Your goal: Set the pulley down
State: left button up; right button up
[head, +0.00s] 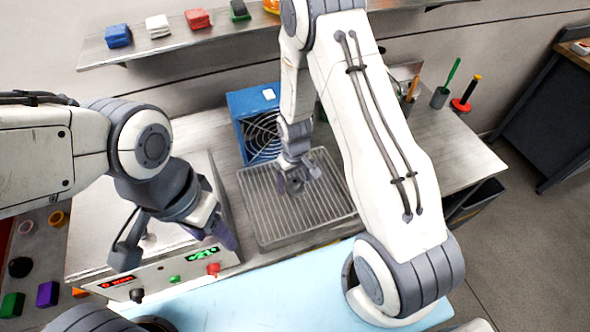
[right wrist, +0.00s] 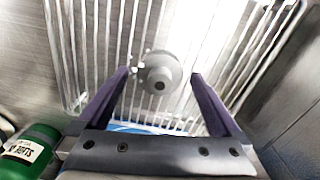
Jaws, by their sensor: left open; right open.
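In the head view my right gripper (head: 298,180) is low over the rack tray (head: 330,222) and mostly hides the pulley. My left gripper (head: 220,234) is open and empty at the right front of the hotplate-like unit (head: 90,232).
A blue fan box (head: 248,110) stands behind the tray. A green bottle (right wrist: 30,150) shows in the right wrist view. A cup with a green tool (head: 440,97) and a red-based tool (head: 461,105) stand at the right. A shelf (head: 165,45) holds coloured blocks.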

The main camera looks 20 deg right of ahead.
aim_at(295, 181)
notch_tip(295, 181, up, 11)
jog(key=b, duration=0.3)
jog(key=s+a+r+n, duration=0.3)
jog(key=s+a+r, duration=0.5)
jog(key=s+a, duration=0.15)
jog(key=s+a+r+n+y, duration=0.1)
jog(key=s+r+n, duration=0.1)
jog(key=s, duration=1)
jog(key=shift+a+r, duration=0.4)
jog(key=shift+r, duration=0.35)
notch_tip(295, 181, down, 7)
jog(key=b, duration=0.7)
jog(key=shift+r, duration=0.1)
